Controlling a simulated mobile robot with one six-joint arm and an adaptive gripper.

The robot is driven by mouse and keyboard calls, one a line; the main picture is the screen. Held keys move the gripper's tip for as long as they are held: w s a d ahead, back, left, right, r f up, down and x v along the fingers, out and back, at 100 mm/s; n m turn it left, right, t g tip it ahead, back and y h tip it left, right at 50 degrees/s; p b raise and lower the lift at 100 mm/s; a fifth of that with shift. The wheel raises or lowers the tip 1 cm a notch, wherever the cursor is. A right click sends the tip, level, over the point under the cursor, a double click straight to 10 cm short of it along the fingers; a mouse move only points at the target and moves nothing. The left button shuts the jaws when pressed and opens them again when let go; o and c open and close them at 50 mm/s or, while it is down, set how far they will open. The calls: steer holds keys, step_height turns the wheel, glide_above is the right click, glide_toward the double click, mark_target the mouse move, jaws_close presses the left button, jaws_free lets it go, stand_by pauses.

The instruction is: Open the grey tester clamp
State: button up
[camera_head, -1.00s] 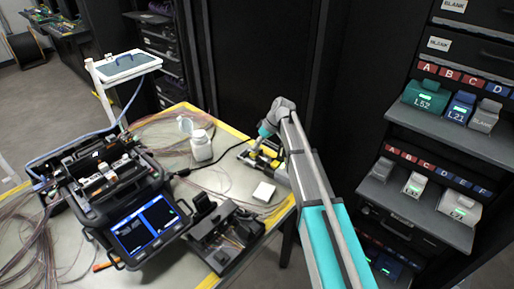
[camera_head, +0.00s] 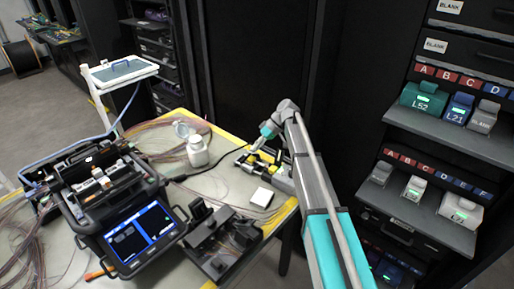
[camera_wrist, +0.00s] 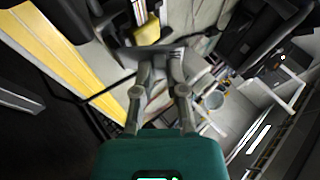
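In the head view a small black, grey and yellow device (camera_head: 283,182), which looks like the tester, sits at the table's far right edge. My gripper (camera_head: 256,146) is over its left end, pointing down, small and partly hidden there. In the wrist view my gripper (camera_wrist: 159,62) has its two fingers apart, with a gap between them. A dark grey bar lies across the fingertips. I cannot tell whether it is the grey clamp or whether the fingers touch it. Yellow parts (camera_wrist: 146,28) show just beyond the fingertips.
A fusion splicer (camera_head: 125,225) with a lit screen stands at the table's left. A white bottle (camera_head: 197,152), a white pad (camera_head: 261,197) and a black fixture (camera_head: 222,240) are near the device. A rack with labelled modules (camera_head: 440,135) stands at the right.

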steer(key=o, duration=0.5)
steer(key=shift+c, duration=0.2)
steer(key=shift+r, duration=0.15)
